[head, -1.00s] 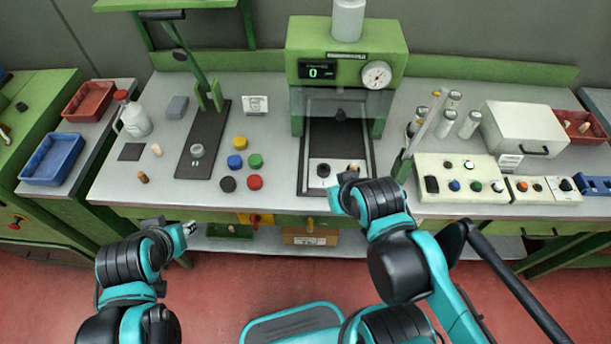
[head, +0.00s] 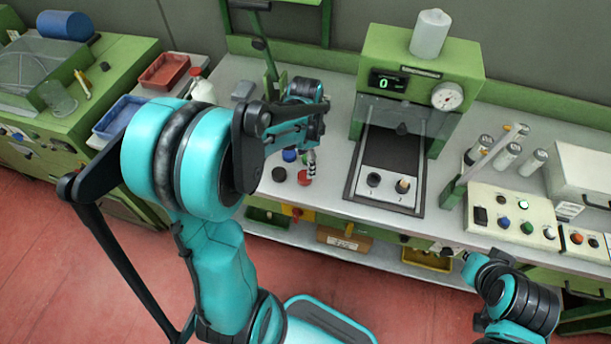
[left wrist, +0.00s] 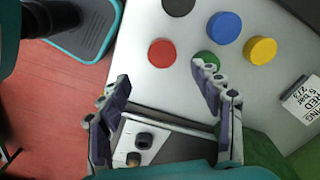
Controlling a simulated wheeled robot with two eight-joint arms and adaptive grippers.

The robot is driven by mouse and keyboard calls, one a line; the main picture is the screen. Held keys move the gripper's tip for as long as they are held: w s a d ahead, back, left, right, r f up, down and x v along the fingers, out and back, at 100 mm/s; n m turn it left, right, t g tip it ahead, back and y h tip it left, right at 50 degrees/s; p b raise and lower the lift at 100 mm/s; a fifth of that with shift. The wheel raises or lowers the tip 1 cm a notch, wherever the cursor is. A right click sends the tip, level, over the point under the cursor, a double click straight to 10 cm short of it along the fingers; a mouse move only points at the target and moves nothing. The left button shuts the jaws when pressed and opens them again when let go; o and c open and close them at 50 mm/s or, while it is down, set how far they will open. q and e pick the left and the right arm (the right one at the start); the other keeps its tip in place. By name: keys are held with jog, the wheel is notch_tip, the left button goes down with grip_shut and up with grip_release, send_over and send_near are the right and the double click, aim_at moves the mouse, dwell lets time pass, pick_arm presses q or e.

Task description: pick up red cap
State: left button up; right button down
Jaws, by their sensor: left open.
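The red cap (head: 304,177) lies on the grey worktop near its front edge, and it also shows in the left wrist view (left wrist: 162,53). My left gripper (head: 311,161) hangs over the worktop by the red cap. Its fingers (left wrist: 160,76) are spread and empty in the left wrist view, with the red cap just beyond the gap between their tips. A green cap (left wrist: 207,58) is partly hidden by one finger. My right gripper (head: 466,257) is at the lower right, in front of the bench; its jaws are too small to read.
A blue cap (left wrist: 224,27), a yellow cap (left wrist: 260,50) and a black cap (head: 279,174) lie close to the red one. The green press (head: 420,65) with its dark base stands to the right. A button panel (head: 515,214) is farther right.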

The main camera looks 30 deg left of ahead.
aim_at(305, 175)
pick_arm(q)
notch_tip(305, 175, down, 3)
jog(key=shift+a+r+b, duration=0.1)
jog(key=shift+a+b, duration=0.05)
jog(key=shift+b, duration=0.35)
jog(key=f+b, duration=0.1)
jog(key=f, duration=0.1)
jog(key=f+b, duration=0.1)
jog(key=f, duration=0.2)
jog(key=shift+w+f, duration=0.2)
jog(key=shift+f, duration=0.05)
jog(key=shift+r, duration=0.1)
jog(key=c, duration=0.9)
